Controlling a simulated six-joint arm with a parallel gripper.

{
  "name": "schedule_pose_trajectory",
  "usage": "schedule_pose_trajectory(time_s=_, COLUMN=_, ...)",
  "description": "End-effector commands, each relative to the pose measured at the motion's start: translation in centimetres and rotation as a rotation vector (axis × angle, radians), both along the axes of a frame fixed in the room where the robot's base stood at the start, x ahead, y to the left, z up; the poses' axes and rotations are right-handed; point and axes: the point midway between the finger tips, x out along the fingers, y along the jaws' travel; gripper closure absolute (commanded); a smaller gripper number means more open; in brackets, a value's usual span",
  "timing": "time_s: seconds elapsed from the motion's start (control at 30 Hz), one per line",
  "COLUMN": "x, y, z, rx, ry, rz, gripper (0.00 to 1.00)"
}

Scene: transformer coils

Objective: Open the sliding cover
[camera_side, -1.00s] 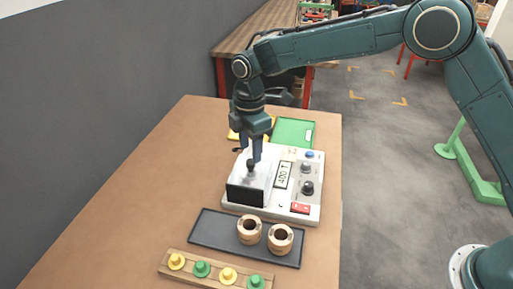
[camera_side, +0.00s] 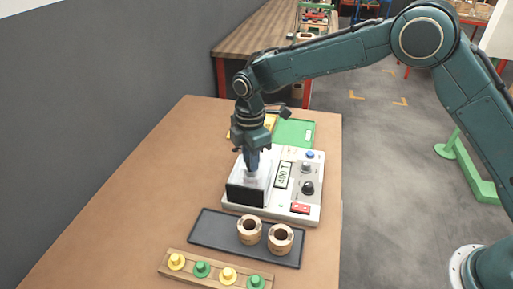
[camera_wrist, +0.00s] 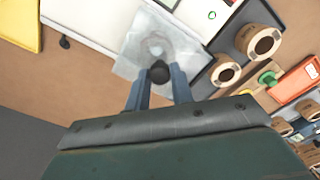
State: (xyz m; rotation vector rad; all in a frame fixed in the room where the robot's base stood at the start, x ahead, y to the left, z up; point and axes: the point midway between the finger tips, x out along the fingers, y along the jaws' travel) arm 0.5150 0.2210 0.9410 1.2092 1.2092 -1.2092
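The sliding cover (camera_side: 262,177) is a clear box with a dark front face, on the left part of the white device (camera_side: 309,211). It sits over that part of the device. In the wrist view the clear cover (camera_wrist: 135,55) shows a blurred round shape beneath it and a black knob (camera_wrist: 160,72) on top. My gripper (camera_side: 252,171) points down onto the cover and hides the knob in the side view. In the wrist view my gripper's fingers (camera_wrist: 160,83) stand on either side of the knob. Whether they press on it I cannot tell.
A dark tray (camera_side: 222,229) with two wooden coil rings (camera_side: 280,238) lies in front of the device. A wooden strip (camera_side: 187,274) with yellow and green pegs is nearer the camera. A green tray (camera_side: 296,131) lies behind. The tabletop at left is clear.

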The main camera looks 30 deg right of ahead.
Motion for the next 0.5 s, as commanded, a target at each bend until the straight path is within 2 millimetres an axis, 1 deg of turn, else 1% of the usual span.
schedule_pose_trajectory(time_s=0.17, x=0.2, y=-0.2, z=0.0, rx=0.000, ry=0.000, rz=-0.001, gripper=1.00)
schedule_pose_trajectory(time_s=0.27, x=0.8, y=-0.8, z=0.0, rx=0.000, ry=0.000, rz=-0.002, gripper=1.00)
schedule_pose_trajectory(time_s=0.5, x=4.0, y=-3.9, z=0.0, rx=0.001, ry=-0.003, rz=-0.005, gripper=1.00)
